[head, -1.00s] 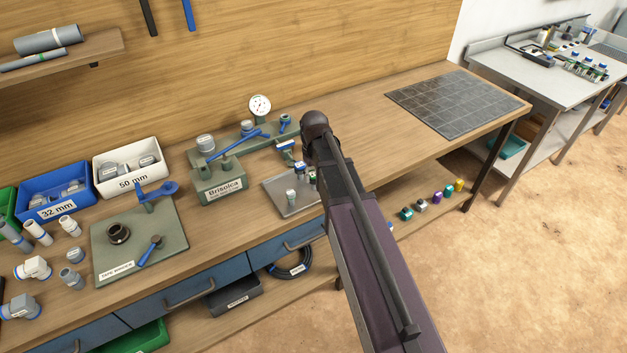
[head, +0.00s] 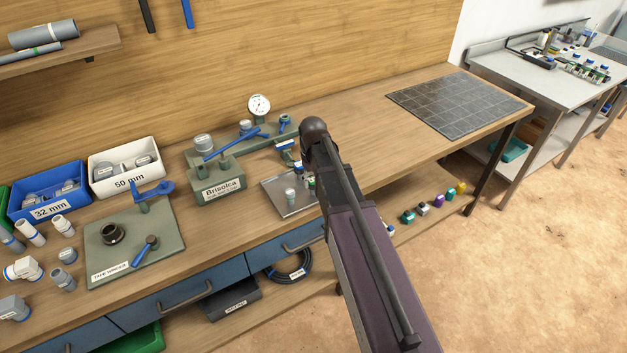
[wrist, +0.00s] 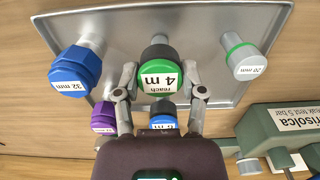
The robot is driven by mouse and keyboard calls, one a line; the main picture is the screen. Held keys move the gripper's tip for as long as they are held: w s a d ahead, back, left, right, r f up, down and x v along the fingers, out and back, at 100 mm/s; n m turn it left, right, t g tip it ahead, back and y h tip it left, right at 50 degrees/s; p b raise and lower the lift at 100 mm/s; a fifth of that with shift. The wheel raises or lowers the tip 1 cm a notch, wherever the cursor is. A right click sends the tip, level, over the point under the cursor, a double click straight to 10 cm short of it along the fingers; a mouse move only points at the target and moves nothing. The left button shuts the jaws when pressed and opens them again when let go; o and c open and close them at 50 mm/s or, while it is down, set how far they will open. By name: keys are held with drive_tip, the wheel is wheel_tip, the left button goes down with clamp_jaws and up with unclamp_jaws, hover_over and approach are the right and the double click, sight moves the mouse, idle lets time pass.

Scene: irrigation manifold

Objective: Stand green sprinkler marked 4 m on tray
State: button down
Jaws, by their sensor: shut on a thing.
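The green sprinkler (wrist: 158,73), with a white label reading "reach 4 m", is between the two fingers of my gripper (wrist: 159,82) in the wrist view. My gripper is shut on it, with a finger on each side. Its green cap faces the wrist camera and its grey end points toward the grey metal tray (wrist: 205,30). I cannot tell whether it touches the tray. In the head view the tray (head: 275,205) is partly hidden by my arm, which also hides my gripper.
On the tray stand a blue-capped 32 mm fitting (wrist: 75,70) and a green-ringed 20 mm fitting (wrist: 243,58), either side of the sprinkler. A purple piece (wrist: 103,117) and a blue 6 m piece (wrist: 163,116) are close to my fingers. The green Brisolca test block (head: 215,183) stands left of the tray.

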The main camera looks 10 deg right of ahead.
sight(313, 179)
drive_tip(key=shift+f, duration=0.15)
drive_tip(key=shift+c, duration=0.9)
unclamp_jaws()
drive_tip(key=shift+r, duration=0.2)
wheel_tip(313, 179, up, 12)
drive_tip(key=p, duration=1.2)
drive_tip(key=s+m, duration=0.3)
drive_tip(key=s, duration=1.3)
drive_tip(key=shift+d+m, duration=0.2)
drive_tip(key=shift+m, duration=0.1)
